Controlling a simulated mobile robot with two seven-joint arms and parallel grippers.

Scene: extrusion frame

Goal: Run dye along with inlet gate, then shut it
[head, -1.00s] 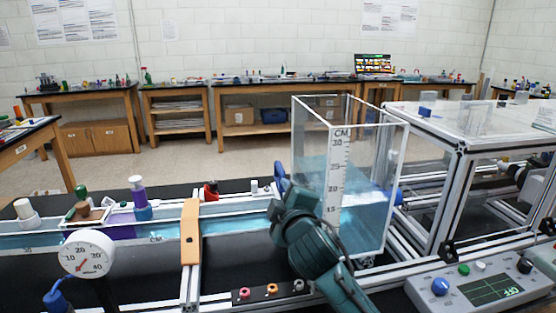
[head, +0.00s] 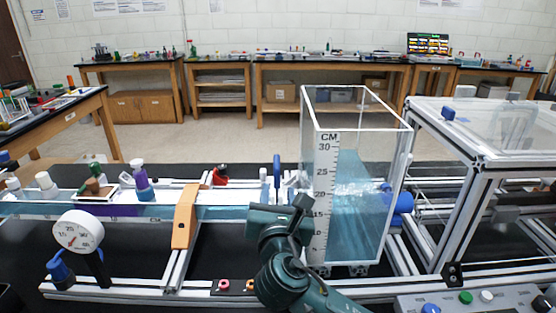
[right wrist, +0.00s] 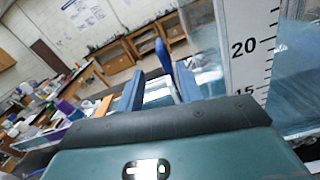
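The inlet gate's blue handle (head: 277,171) stands upright at the right end of the channel, beside the clear tank (head: 366,129). It also shows in the right wrist view (right wrist: 163,55), beyond and between my fingertips. My right gripper (head: 284,207) is in front of the handle, its fingers apart; I cannot tell whether they touch the handle. The gate plate is mostly hidden. My left gripper is not in view.
An orange bracket (head: 185,217) crosses the channel (head: 225,212). A white dial gauge (head: 78,231) stands in front at left. The tank wall is close to the right of my gripper. A control box (head: 480,303) sits at bottom right.

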